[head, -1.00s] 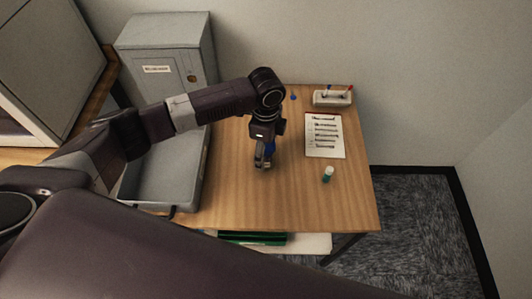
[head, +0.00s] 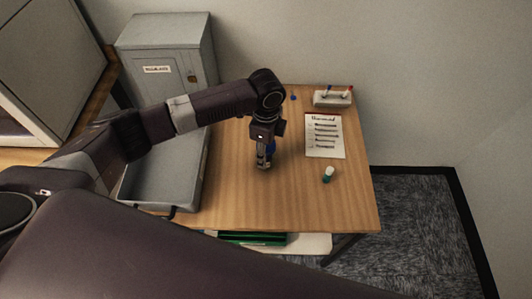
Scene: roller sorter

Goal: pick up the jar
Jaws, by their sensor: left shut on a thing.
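My left gripper (head: 263,162) points down over the middle of the wooden table. It is shut on a blue thing, which I take to be the jar (head: 272,148). The gripper hides most of it, so its full shape does not show. I cannot tell whether it still touches the table top. A small teal container with a white top (head: 327,175) stands apart to the right. My right gripper is not in view.
A grey tray (head: 192,190) lies left of the gripper, before a grey cabinet (head: 160,48). A printed sheet (head: 325,150) and a holder with pens (head: 332,99) are at right. A small blue thing (head: 293,98) lies at the back. The table (head: 290,205) is clear in front.

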